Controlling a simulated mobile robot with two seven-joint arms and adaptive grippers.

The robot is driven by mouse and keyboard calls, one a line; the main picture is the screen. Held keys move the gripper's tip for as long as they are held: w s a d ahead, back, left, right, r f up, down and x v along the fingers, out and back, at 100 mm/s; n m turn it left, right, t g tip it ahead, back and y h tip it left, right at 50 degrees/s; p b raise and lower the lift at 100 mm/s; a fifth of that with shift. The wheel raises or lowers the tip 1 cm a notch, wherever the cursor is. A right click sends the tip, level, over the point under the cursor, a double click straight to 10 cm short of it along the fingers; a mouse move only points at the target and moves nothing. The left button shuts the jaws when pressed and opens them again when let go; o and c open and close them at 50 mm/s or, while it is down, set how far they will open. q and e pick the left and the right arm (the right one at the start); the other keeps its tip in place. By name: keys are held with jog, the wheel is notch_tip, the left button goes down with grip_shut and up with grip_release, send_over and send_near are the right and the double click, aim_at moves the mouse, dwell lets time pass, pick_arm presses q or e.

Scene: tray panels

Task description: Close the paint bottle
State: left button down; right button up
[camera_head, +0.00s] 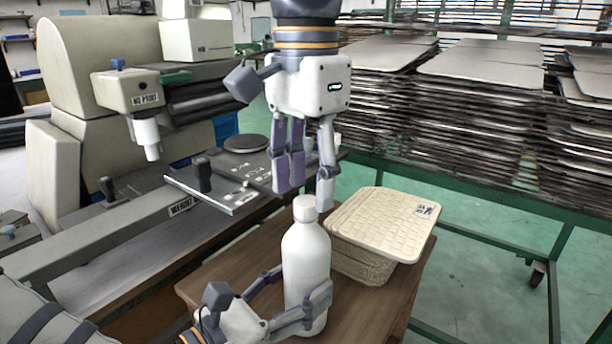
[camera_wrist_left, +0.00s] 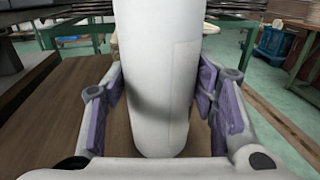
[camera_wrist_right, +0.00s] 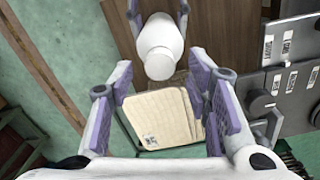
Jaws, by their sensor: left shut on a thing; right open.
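A white paint bottle (camera_head: 306,262) stands upright on a small brown wooden table (camera_head: 232,262). A white cap-like top (camera_head: 304,208) sits on its neck; I cannot tell how tightly it is seated. My left gripper (camera_head: 292,304) is shut around the lower body of the bottle, and its fingers flank the bottle (camera_wrist_left: 160,80) in the left wrist view. My right gripper (camera_head: 306,190) is open and points down just above the top, holding nothing. In the right wrist view the round top (camera_wrist_right: 159,63) shows beyond and between the spread fingers.
A cream woven box (camera_head: 362,267) with a pale lid stands on the table just right of the bottle. A beige machine (camera_head: 90,60) with a metal bed is at the left. Green racks (camera_head: 480,100) of stacked trays fill the back right.

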jog(key=shift+r, duration=1.45)
jog(key=shift+c, duration=0.5)
